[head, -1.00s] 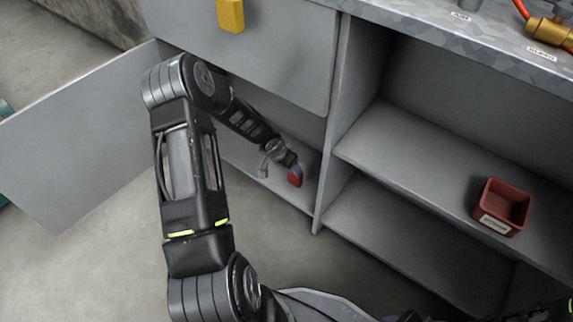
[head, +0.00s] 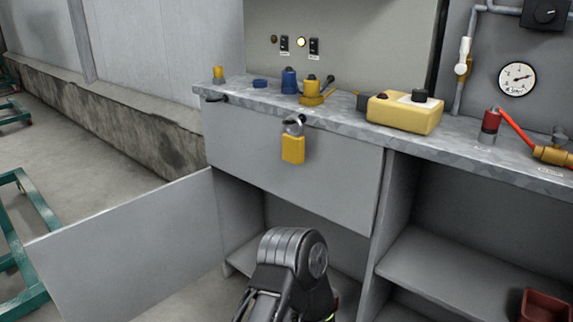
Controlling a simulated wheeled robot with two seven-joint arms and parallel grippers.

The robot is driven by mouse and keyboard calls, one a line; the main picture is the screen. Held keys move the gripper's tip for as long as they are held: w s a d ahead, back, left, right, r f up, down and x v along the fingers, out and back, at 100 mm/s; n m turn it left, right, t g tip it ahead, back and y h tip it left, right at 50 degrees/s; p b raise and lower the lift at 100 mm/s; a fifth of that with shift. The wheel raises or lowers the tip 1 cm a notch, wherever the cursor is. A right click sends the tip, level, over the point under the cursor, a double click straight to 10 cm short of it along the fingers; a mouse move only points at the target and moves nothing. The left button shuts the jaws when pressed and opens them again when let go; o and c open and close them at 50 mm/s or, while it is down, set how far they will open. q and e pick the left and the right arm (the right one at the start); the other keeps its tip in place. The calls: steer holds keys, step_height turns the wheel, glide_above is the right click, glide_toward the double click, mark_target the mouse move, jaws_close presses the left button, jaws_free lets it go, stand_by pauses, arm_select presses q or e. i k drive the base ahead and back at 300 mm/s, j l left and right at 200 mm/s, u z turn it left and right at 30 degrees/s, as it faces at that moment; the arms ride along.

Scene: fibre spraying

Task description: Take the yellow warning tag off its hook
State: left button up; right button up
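The yellow warning tag (head: 293,149) hangs from a dark hook (head: 294,124) at the front edge of the worktop, against the grey front panel. A light ring shows at its top. My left arm rises from the bottom of the head view, with a dark joint below the tag and apart from it. My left gripper is hidden behind the arm or out of the frame. My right gripper is not in view.
The worktop (head: 352,125) carries a yellow control box (head: 405,112), yellow and blue fittings and a red-hosed part (head: 490,126). A cabinet door (head: 130,245) stands open at left. A red bin (head: 545,305) sits on the right shelf. The space before the tag is clear.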

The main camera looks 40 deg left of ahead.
mark_target(292, 144)
steer(key=i, duration=0.5)
steer(key=u, duration=1.65)
